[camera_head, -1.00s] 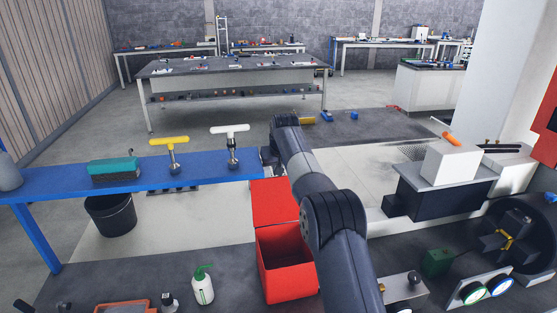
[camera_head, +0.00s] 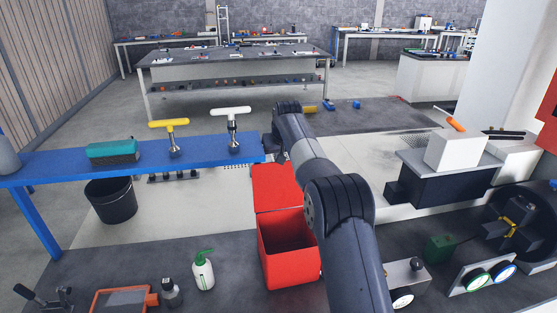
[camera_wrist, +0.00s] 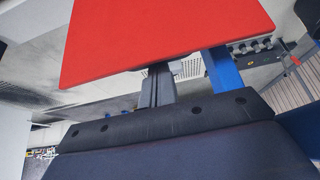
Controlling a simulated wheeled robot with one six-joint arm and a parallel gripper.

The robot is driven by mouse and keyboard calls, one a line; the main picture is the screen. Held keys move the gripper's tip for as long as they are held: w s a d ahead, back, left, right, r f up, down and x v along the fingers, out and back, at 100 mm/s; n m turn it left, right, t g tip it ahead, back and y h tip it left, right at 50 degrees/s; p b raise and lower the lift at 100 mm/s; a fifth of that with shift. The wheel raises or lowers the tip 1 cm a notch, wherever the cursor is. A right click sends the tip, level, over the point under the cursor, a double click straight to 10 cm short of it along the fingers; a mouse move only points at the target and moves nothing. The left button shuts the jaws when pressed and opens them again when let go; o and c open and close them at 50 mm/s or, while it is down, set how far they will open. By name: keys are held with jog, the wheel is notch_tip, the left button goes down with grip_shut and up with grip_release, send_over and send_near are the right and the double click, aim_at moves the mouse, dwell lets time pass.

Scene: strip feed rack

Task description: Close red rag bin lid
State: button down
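The red rag bin (camera_head: 288,264) stands on the floor right of the blue bench, and its box is open at the top. Its red lid (camera_head: 275,187) is swung open at the far side of the box. In the wrist view the lid (camera_wrist: 165,35) fills the upper middle as a flat red panel. My gripper (camera_wrist: 158,72) shows there as two grey fingers side by side, with nothing seen between them. Their tips reach the lid's lower edge in the picture; I cannot tell whether they touch it. In the head view my arm mostly hides the gripper, beyond the lid.
The blue bench (camera_head: 60,170) on the left holds a teal brush (camera_head: 112,150) and two T-handled tools. A black bucket (camera_head: 111,200) stands under it. A white-green bottle (camera_head: 203,272) stands left of the bin. A dark machine (camera_head: 440,185) stands at right.

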jog(key=shift+s+f+b, duration=0.1)
jog(key=shift+s+b, duration=0.2)
jog(key=shift+b, duration=0.65)
jog(key=s+t+b, duration=0.1)
jog(key=s+b, duration=0.1)
jog(key=b, duration=0.5)
jog(key=s+d+t+b, duration=0.1)
jog(key=s+t+b, duration=0.1)
jog(key=b, duration=0.5)
jog(key=shift+s+d+t+y, duration=0.2)
jog(key=shift+s+t+y, duration=0.15)
jog(key=shift+s, duration=0.2)
jog(key=t+y+b, duration=0.2)
jog(key=t+b, duration=0.7)
jog(key=b, duration=2.4)
send_near(282, 168)
jog(key=s+d+f, duration=0.2)
jog(key=s+f, duration=0.3)
jog(key=s, duration=0.1)
jog(key=shift+s+f+g+b, duration=0.25)
jog(key=shift+s+f+b, duration=0.6)
jog(key=shift+s+f, duration=0.15)
